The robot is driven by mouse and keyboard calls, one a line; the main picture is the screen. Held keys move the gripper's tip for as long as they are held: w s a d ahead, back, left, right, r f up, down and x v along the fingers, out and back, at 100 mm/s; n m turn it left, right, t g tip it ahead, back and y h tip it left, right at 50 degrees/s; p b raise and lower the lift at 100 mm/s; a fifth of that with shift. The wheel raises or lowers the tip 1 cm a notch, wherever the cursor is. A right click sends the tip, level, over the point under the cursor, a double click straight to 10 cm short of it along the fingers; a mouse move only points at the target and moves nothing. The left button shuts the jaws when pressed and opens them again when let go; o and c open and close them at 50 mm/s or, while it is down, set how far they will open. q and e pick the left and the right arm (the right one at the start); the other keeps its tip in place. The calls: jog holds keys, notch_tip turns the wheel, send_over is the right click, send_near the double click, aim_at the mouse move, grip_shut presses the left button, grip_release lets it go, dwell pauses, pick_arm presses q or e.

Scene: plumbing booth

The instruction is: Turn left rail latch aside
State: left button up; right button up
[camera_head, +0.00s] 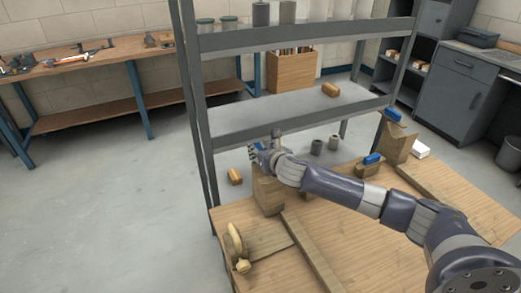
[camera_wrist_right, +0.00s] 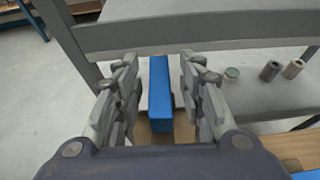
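The left rail latch is a blue bar (camera_wrist_right: 159,92) on top of a wooden post (camera_head: 268,192). In the head view my right gripper (camera_head: 264,147) is over the top of this post and hides most of the latch. In the right wrist view the blue bar lies lengthwise between the two open fingers of my right gripper (camera_wrist_right: 158,80), with a gap on each side. Another blue bar (camera_head: 393,114) sits on a wooden post (camera_head: 398,143) at the right. My left gripper is not in view.
The wooden bench (camera_head: 345,235) carries rails, a block with a blue top (camera_head: 371,160) and a round wooden piece (camera_head: 235,243). A grey metal shelf (camera_head: 300,125) stands close behind the post, with grey cylinders (camera_head: 317,147) on a lower level. Open floor lies left.

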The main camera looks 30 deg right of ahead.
jog(key=shift+c, duration=1)
grip_shut()
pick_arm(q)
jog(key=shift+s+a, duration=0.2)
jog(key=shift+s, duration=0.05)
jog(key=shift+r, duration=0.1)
